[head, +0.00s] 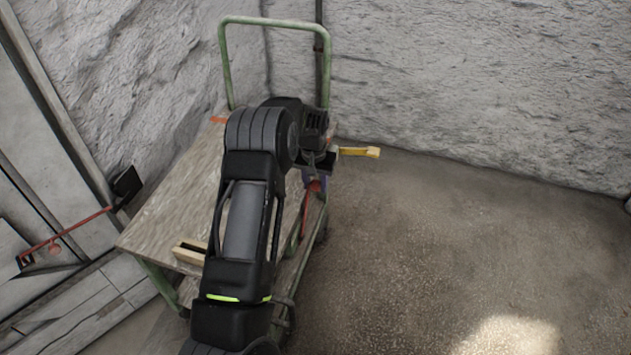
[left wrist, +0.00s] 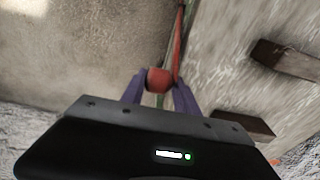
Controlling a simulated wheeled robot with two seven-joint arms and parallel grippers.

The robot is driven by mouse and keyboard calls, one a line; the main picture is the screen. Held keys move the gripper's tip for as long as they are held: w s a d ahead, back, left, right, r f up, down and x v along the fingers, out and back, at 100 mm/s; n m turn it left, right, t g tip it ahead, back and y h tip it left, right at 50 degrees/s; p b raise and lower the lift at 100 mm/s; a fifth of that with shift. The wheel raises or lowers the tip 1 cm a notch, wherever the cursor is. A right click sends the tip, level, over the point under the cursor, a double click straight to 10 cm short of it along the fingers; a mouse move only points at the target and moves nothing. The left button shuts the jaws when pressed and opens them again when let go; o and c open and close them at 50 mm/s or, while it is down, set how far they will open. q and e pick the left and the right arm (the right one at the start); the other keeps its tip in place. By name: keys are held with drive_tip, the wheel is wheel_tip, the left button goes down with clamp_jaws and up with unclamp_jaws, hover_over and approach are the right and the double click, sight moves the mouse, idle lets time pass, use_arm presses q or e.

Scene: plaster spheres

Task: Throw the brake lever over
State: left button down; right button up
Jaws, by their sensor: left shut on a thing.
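The brake lever (head: 305,215) is a thin red rod with a red knob, at the right side of a green-framed cart. In the left wrist view the red knob (left wrist: 158,78) sits between the purple fingers of my left gripper (left wrist: 160,92), and the red rod runs upward beyond it. In the head view my left gripper (head: 314,181) is shut on the knob, pointing down beside the cart's edge. My own arm hides much of the lever and the cart's right side. My right gripper is not in view.
The cart's wooden top (head: 165,222) carries a pale wooden block (head: 189,252). A yellow-handled thing (head: 360,152) juts out past its right edge. Another red rod with a black end (head: 70,233) is at the left. The floor (head: 450,250) on the right is clear.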

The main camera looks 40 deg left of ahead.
use_arm(q)
drive_tip(key=shift+w+d, duration=0.2)
drive_tip(key=shift+d, duration=0.2)
drive_tip(key=c, duration=1)
unclamp_jaws()
drive_tip(key=shift+w+f, duration=0.1)
drive_tip(key=shift+c, duration=0.2)
drive_tip(key=shift+a, duration=0.1)
drive_tip(key=shift+a, duration=0.1)
drive_tip(key=shift+r, duration=0.2)
drive_tip(key=r, duration=0.5)
drive_tip(key=s+r, duration=0.1)
drive_tip(key=r, duration=0.1)
drive_tip(key=shift+d+r, duration=0.2)
drive_tip(key=shift+d, duration=0.05)
drive_tip(key=shift+s+f, duration=0.1)
